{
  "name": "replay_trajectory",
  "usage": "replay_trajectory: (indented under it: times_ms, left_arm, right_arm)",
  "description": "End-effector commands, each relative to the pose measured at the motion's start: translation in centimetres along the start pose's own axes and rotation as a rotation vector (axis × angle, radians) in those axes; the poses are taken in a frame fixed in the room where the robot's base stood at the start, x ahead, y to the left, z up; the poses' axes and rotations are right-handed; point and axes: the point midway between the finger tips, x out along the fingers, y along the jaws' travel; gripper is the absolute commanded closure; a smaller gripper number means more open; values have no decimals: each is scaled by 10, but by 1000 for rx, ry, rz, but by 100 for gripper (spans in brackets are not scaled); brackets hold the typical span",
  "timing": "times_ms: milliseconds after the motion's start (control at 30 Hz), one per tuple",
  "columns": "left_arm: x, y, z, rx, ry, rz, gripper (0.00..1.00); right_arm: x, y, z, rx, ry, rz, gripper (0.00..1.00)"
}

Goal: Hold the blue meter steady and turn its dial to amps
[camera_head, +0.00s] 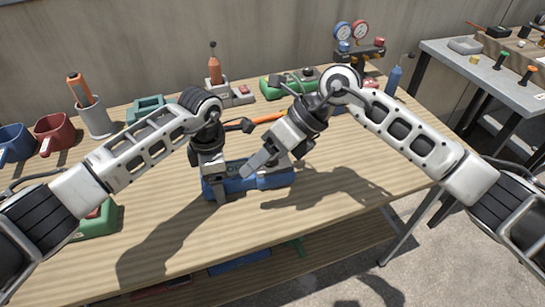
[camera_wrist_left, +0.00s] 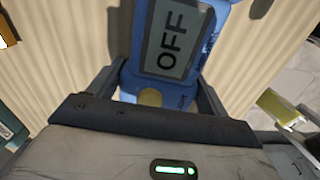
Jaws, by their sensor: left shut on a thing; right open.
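The blue meter (camera_head: 276,179) lies on the wooden bench, partly covered by both grippers in the head view. In the left wrist view the meter (camera_wrist_left: 201,58) shows a grey display reading OFF and a round tan spot below it. My left gripper (camera_head: 218,187) is shut on the meter's left end, with a finger on each side of it in the left wrist view. My right gripper (camera_head: 258,168) is open and slants down over the middle of the meter. I cannot tell whether it touches. The dial cannot be made out; the right gripper may hide it.
The wooden bench (camera_head: 330,215) is clear in front of and right of the meter. Behind stand a grey cup (camera_head: 97,120), a red mug (camera_head: 54,133), a green device (camera_head: 272,88) and a gauge set (camera_head: 352,45). A grey side table (camera_head: 505,85) stands at right.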

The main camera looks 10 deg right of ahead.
Motion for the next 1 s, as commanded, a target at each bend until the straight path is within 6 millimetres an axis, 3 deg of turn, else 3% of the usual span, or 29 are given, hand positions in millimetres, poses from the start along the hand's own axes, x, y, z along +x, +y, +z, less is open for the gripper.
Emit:
replay_trajectory:
  times_ms: [100,267,500,700,833,1000]
  left_arm:
    - [0,0,0,-1,0,1,59]
    - [-1,0,0,-1,0,1,59]
    - [-1,0,0,-1,0,1,59]
    - [-1,0,0,-1,0,1,59]
    - [-1,0,0,-1,0,1,59]
    - [-1,0,0,-1,0,1,59]
  right_arm:
    - [3,-6,-9,-107,-162,146,48]
    - [-5,-27,-25,-243,-444,211,48]
    - [-28,-77,-73,-368,-804,48,48]
    - [-42,-104,-105,-415,-922,-110,48]
    - [-44,-109,-109,-427,-943,-149,48]
    - [-31,-107,-90,-430,-946,-150,48]
